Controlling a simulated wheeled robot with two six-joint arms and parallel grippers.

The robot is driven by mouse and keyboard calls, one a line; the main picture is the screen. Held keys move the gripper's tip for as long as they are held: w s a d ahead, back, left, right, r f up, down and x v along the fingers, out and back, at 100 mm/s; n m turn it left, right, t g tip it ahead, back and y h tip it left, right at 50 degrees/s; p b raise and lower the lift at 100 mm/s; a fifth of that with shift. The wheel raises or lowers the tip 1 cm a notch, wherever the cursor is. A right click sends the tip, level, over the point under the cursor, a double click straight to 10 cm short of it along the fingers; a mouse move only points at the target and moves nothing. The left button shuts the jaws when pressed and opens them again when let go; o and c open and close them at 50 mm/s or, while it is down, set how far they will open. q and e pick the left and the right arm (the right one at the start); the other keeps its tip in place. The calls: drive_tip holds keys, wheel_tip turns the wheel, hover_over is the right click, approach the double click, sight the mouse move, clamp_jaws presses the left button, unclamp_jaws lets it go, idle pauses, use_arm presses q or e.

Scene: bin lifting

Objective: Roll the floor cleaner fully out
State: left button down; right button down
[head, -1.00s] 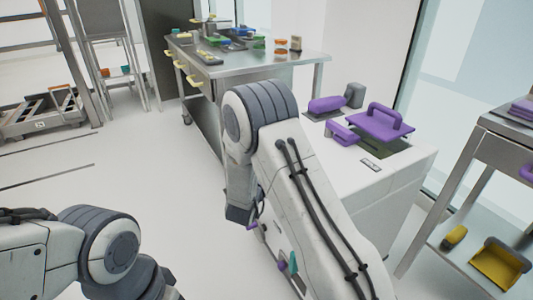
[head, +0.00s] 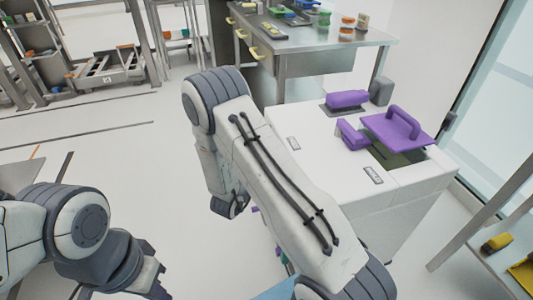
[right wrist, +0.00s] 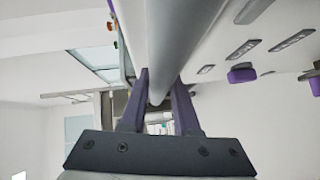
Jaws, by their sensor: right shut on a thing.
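A white boxy unit with purple handles on top, which looks like the floor cleaner (head: 415,205), stands right of centre in the head view, in front of the steel table. Its left side is partly hidden behind my right arm. My right gripper (right wrist: 158,95) is shut around a long grey bar (right wrist: 185,40) along a white body in the right wrist view. In the head view the right fingertips are hidden behind my arm. My left gripper (head: 152,282) hangs low at the lower left, away from the unit; its finger gap is unclear.
A steel table (head: 345,52) with tubs and tools stands behind the unit. A low cart (head: 108,72) and shelves are at the back left. A steel trolley (head: 475,240) stands close on the right, before the glass wall. The floor at left is open.

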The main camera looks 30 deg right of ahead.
drive_tip(key=shift+w+a, duration=0.25)
drive_tip(key=shift+a, duration=0.05)
drive_tip(key=c, duration=0.7)
unclamp_jaws()
drive_tip(key=shift+o, duration=0.2)
drive_tip(key=shift+s, duration=0.1)
drive_tip(key=p+v, duration=0.1)
drive_tip(key=v, duration=0.9)
drive_tip(key=shift+a, duration=0.1)
